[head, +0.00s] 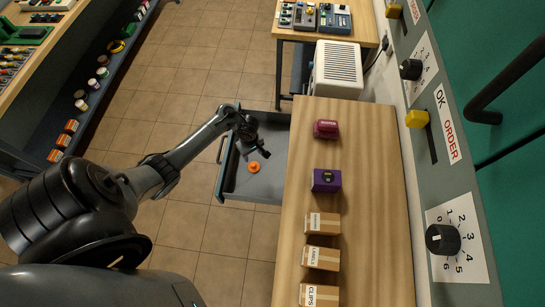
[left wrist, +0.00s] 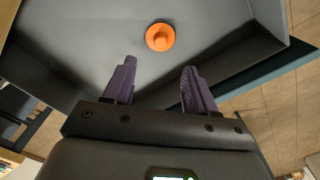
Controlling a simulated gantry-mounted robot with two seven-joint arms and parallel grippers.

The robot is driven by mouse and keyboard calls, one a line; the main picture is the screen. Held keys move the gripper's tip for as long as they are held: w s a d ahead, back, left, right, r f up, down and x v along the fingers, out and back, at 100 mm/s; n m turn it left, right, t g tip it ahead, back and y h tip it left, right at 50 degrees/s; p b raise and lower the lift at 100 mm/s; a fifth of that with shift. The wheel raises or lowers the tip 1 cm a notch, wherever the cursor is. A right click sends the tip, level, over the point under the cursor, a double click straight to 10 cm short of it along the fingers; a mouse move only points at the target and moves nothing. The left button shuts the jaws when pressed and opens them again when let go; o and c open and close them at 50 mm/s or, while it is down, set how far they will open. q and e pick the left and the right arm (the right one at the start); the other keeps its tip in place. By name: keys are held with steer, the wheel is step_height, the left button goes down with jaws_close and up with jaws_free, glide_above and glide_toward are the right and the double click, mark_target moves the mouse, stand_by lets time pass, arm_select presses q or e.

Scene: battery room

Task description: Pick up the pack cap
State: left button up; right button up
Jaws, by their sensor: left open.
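The pack cap (head: 254,167) is a small orange piece with a wide brim, lying on the floor of an open grey drawer (head: 235,185). In the left wrist view the orange cap (left wrist: 160,37) lies beyond my fingertips, roughly centred between them. My left gripper (head: 256,153) is over the drawer, close to the cap. In the left wrist view its two purple fingers (left wrist: 157,80) are apart with nothing between them. The fingers and the cap do not touch in that view. My right gripper is not in view.
The wooden bench (head: 375,200) above the drawer holds a red item (head: 326,129), a purple box (head: 326,180) and several labelled cartons (head: 321,258). The drawer walls surround the cap. A control panel with knobs (head: 443,239) stands at the right. Tiled floor lies left of the drawer.

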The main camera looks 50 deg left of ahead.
arm_select(q)
steer(key=b, duration=0.3)
glide_above(253, 164)
steer(key=shift+n, duration=0.3)
steer(key=f, duration=0.5)
steer(key=shift+d+f, duration=0.15)
steer(key=shift+d, duration=0.05)
steer(key=shift+f, duration=0.35)
steer(key=shift+a+f+b, duration=0.1)
steer(key=shift+f+b, duration=1.25)
steer(key=shift+f, duration=1.2)
jaws_close()
